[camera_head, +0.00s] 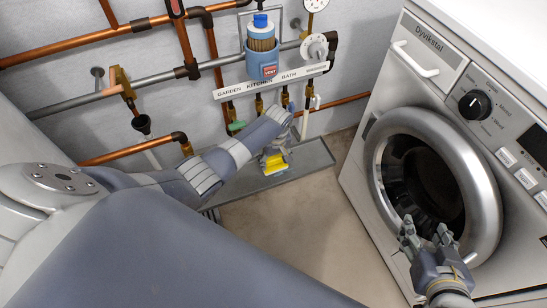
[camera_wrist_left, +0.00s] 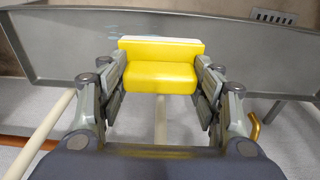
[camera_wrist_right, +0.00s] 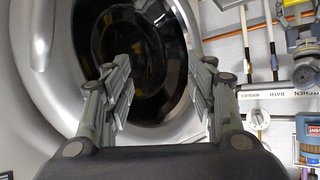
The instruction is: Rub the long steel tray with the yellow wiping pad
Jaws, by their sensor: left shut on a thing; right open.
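The yellow wiping pad (camera_wrist_left: 160,75) is held between the fingers of my left gripper (camera_wrist_left: 162,85), which is shut on it. In the head view the pad (camera_head: 276,164) shows below that gripper (camera_head: 275,150), over the long steel tray (camera_head: 310,156). In the left wrist view the tray (camera_wrist_left: 65,55) spans the picture behind the pad. I cannot tell whether the pad touches the tray. My right gripper (camera_head: 428,237) is open and empty in front of the washing machine door; its spread fingers also show in the right wrist view (camera_wrist_right: 165,85).
The washing machine (camera_head: 455,130) stands at the right with its round door (camera_head: 480,205). Copper pipes (camera_head: 90,43), a labelled valve rail (camera_head: 272,82) and a blue holder with a filter (camera_head: 262,67) are on the wall behind the tray. The floor (camera_head: 300,225) between tray and machine is clear.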

